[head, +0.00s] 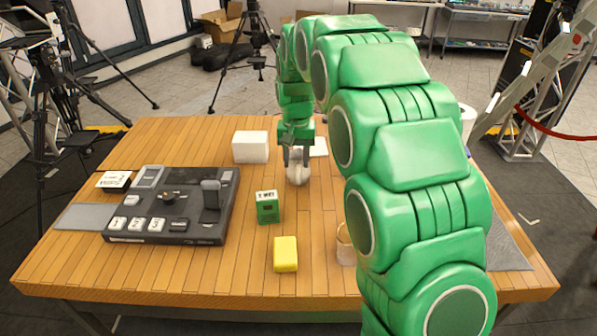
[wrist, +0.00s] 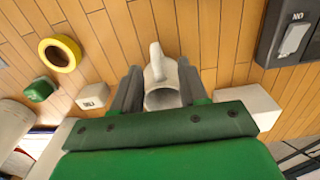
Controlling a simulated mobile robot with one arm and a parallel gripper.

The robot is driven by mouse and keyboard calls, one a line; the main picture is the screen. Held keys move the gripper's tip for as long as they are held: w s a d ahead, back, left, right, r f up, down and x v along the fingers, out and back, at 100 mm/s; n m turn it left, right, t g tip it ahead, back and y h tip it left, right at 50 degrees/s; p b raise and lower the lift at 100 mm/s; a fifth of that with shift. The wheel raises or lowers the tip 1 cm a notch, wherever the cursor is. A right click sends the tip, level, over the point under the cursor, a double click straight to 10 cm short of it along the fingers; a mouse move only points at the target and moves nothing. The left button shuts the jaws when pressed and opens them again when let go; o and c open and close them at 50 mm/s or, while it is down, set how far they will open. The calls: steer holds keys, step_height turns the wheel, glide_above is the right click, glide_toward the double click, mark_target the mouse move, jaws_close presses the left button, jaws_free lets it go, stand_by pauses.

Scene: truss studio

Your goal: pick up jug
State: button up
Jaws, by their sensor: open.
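The jug (head: 298,177) is white and stands on the wooden table, directly below my gripper (head: 297,152). In the wrist view the jug (wrist: 161,97) shows its round open mouth and a handle pointing up in the picture. My gripper's two dark fingers lie on either side of the jug, with the jug between them. The gripper is open. A small gap shows beside the jug, and whether either finger touches it is hard to tell. The top of the jug is partly hidden by the gripper in the head view.
A white box (head: 250,147) stands just left of the jug. A dark control panel (head: 185,232) fills the left side. A yellow ring (wrist: 46,50) shows in the wrist view.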

mark_target(298, 170)
steer(key=f, duration=0.5)
steer(key=shift+s+d, duration=0.1)
steer(key=shift+d, duration=0.15)
steer(key=shift+r, duration=0.1)
jaws_close()
